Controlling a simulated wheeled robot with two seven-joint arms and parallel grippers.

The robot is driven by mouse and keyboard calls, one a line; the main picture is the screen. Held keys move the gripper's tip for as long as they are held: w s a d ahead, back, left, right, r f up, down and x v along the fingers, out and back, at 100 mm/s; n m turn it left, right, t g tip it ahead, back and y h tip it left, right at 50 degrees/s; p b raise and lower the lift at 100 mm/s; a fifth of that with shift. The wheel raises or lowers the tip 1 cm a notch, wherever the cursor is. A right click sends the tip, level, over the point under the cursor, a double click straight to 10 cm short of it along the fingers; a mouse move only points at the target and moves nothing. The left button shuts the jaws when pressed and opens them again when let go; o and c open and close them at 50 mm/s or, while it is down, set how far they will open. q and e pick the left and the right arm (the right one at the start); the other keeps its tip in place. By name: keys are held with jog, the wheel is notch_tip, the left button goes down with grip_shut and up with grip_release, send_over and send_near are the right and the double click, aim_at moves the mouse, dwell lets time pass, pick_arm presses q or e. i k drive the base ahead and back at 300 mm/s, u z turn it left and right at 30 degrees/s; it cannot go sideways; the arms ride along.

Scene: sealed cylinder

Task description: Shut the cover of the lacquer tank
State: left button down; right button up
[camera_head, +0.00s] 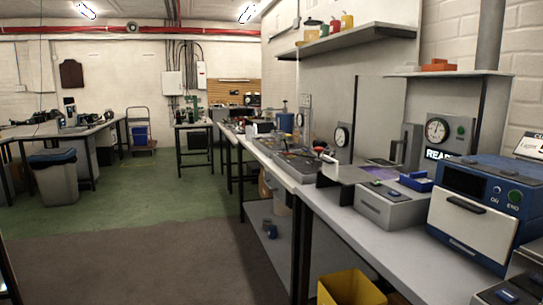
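A grey upright panel with a dark handle (408,146) stands on the right-hand bench; it looks like a raised cover, behind a flat grey plate or open top (345,173). I cannot tell for sure that this is the lacquer tank. A grey box with a front handle (392,206) stands just in front of it, with small green and purple items on its top. Neither of my grippers shows in the head view.
A blue and white machine (478,210) with a front handle and buttons stands at the right. A blue tray (416,182) lies near it. A yellow bin (350,288) is below the bench edge. Tools (300,155) cover the bench farther off. The floor (150,260) at left is clear.

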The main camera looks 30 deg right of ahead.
aim_at(348, 175)
jog(key=z, duration=0.8)
jog(key=i, duration=1.75)
jog(key=z, duration=1.3)
